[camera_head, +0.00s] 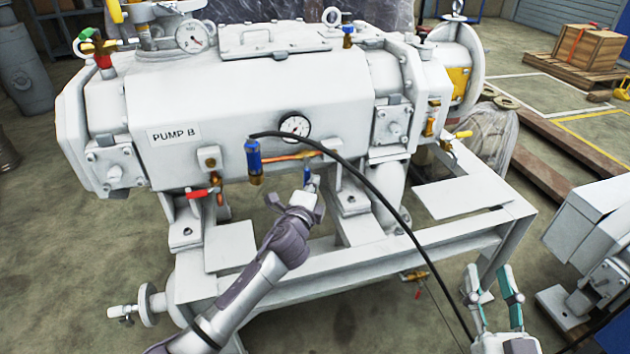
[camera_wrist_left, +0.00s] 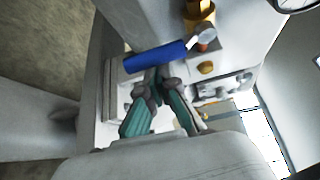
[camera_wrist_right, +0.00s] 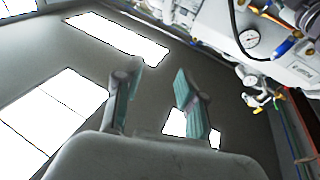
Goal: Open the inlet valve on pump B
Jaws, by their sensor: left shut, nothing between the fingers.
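Pump B (camera_head: 250,100) is a large white pump with a "PUMP B" label (camera_head: 173,134) on its front. A blue lever handle on a brass valve shows in the left wrist view (camera_wrist_left: 155,60); in the head view it is small (camera_head: 307,172), below the gauge. My left gripper (camera_wrist_left: 158,82) is shut and empty, its fingertips right at the blue handle; I cannot tell whether they touch it. My right gripper (camera_head: 489,272) is open and empty, low at the right, away from the pump. No label shows which valve is the inlet valve.
A red-handled valve (camera_head: 197,193) and a blue fitting (camera_head: 253,160) with a black hose (camera_head: 388,200) are on the front. The hose hangs down between my grippers. A dial gauge (camera_head: 295,127) is above the blue handle. A white frame (camera_head: 350,265) carries the pump.

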